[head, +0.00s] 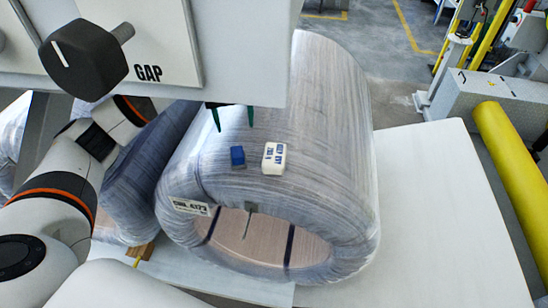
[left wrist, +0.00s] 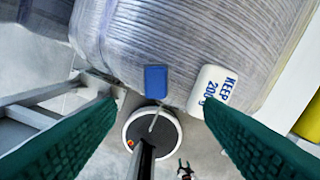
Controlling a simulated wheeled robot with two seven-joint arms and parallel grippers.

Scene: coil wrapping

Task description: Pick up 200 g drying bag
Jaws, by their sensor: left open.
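The drying bag (head: 274,158) is a small white packet with blue print, lying on top of the wrapped coil (head: 330,110). In the left wrist view the bag (left wrist: 207,88) shows "KEEP" and "200", beside the tip of the right-hand green finger. My left gripper (head: 233,118) is open, its two green fingertips pointing down above the coil, behind the bag in the head view. In the left wrist view its fingers (left wrist: 158,108) are wide apart with nothing between them. Its upper part is hidden behind a grey panel. My right gripper is not in view.
A small blue block (head: 238,156) lies on the coil just left of the bag. A grey panel marked "GAP" with a black knob (head: 85,58) covers the upper left. Another wrapped coil (head: 135,195) stands at left. The white table (head: 450,200) is clear at right, beside a yellow roller (head: 515,160).

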